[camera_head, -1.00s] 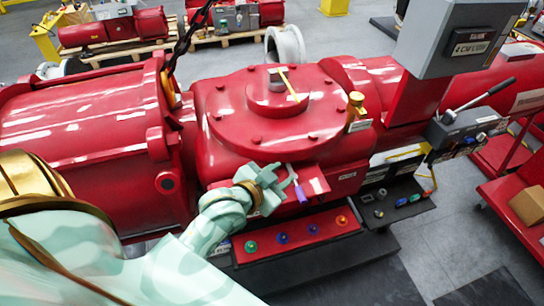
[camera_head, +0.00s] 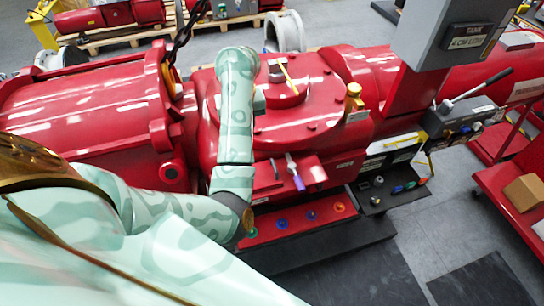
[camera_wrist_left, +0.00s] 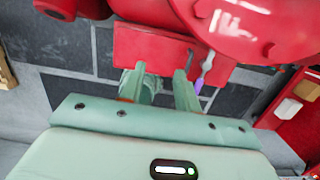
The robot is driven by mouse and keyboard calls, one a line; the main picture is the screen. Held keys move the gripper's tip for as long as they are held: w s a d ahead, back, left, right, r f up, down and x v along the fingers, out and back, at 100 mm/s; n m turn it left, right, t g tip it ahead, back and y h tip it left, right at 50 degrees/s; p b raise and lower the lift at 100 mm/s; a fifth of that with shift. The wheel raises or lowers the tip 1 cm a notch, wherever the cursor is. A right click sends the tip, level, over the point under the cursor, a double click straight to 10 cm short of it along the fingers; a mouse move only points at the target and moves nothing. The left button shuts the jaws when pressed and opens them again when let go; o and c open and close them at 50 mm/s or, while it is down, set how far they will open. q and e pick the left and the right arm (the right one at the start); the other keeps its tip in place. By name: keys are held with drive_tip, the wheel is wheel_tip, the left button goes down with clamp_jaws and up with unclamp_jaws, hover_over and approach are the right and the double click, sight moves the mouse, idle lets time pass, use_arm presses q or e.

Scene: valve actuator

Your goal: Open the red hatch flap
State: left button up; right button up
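A flat red panel (camera_wrist_left: 150,45), which looks like the hatch flap, lies just beyond my left gripper's fingertips in the wrist view. My left gripper (camera_wrist_left: 158,82) is open there, its two fingers apart at the panel's lower edge. Nothing is clearly held between them, and I cannot tell whether they touch the panel. A purple-handled lever (camera_wrist_left: 203,70) is right of the fingers; it also shows in the head view (camera_head: 295,172) on the red actuator (camera_head: 340,150). In the head view my raised left forearm hides the gripper and part of the actuator's front. My right gripper is not in view.
A red button strip (camera_head: 325,214) runs below the actuator's front. A dark shelf (camera_head: 400,197) with small coloured parts is to its right. A grey box (camera_head: 450,40) stands above. A red cart (camera_head: 515,205) with a brown box (camera_head: 525,192) is at the right.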

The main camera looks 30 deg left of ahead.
use_arm(q)
drive_tip(key=w+d+t+h, duration=0.1)
drive_tip(key=w+d+h, duration=0.1)
drive_tip(key=d+h, duration=0.15)
drive_tip(key=b, duration=0.8)
approach(273, 163)
drive_tip(key=shift+y, duration=0.45)
drive_tip(key=f+b, duration=0.1)
drive_tip(key=f, duration=0.1)
drive_tip(key=d+f+b, duration=0.1)
drive_tip(key=f, duration=0.2)
drive_tip(key=w+f+b, duration=0.1)
drive_tip(key=f, duration=0.1)
drive_tip(key=shift+w+d+f+b, duration=0.15)
drive_tip(key=shift+d+f+b, duration=0.15)
drive_tip(key=shift+d+b, duration=0.1)
clamp_jaws()
